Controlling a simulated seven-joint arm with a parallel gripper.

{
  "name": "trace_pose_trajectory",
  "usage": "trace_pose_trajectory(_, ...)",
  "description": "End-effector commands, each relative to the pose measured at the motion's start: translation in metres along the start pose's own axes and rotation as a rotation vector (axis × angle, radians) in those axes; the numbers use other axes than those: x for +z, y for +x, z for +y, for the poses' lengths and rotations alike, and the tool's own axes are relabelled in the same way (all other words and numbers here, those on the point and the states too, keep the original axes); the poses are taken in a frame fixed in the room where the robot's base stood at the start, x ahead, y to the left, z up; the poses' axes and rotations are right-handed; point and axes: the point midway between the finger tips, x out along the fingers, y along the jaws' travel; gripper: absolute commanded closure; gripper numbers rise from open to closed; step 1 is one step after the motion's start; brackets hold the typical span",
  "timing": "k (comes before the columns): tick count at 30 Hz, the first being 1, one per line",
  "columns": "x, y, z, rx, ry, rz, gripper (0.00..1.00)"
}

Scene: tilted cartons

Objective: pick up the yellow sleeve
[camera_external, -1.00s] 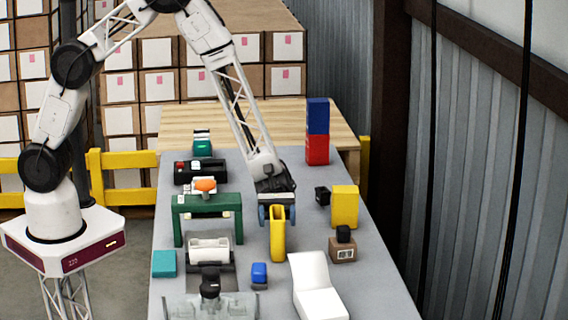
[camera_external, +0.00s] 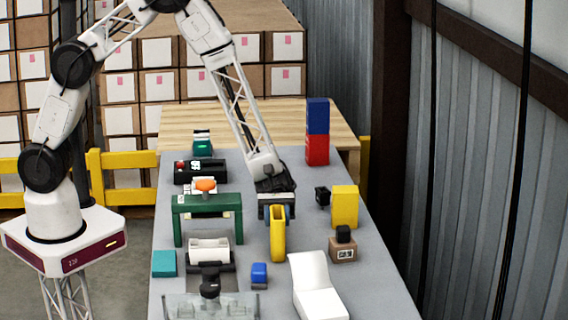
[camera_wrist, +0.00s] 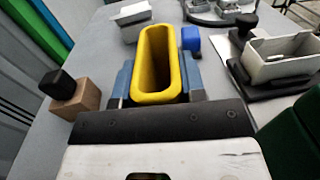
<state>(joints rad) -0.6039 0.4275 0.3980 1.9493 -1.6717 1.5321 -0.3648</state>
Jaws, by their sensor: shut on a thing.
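The yellow sleeve (camera_external: 278,240) is a tall, hollow, open-topped piece standing upright near the middle of the grey table. It also shows in the wrist view (camera_wrist: 158,65), with its oval opening facing the camera. My gripper (camera_external: 277,212) is at the upper part of the sleeve, with a blue finger on each side of it. In the wrist view the blue fingers (camera_wrist: 158,84) press against the sleeve's left and right sides, so it is shut on the sleeve. I cannot tell whether the sleeve's bottom touches the table.
A green bridge-like stand (camera_external: 208,203) is left of the sleeve. A white angled piece (camera_external: 316,288) and a small blue block (camera_external: 259,272) are in front. A yellow box (camera_external: 345,206) and a brown box with a black cube (camera_external: 343,250) are to the right.

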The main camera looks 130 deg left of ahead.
Motion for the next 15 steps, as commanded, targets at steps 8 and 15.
trace_pose_trajectory(8,0.006,0.000,0.000,0.000,0.001,0.000,0.98)
trace_pose_trajectory(15,0.026,0.000,0.000,0.000,0.002,0.000,0.98)
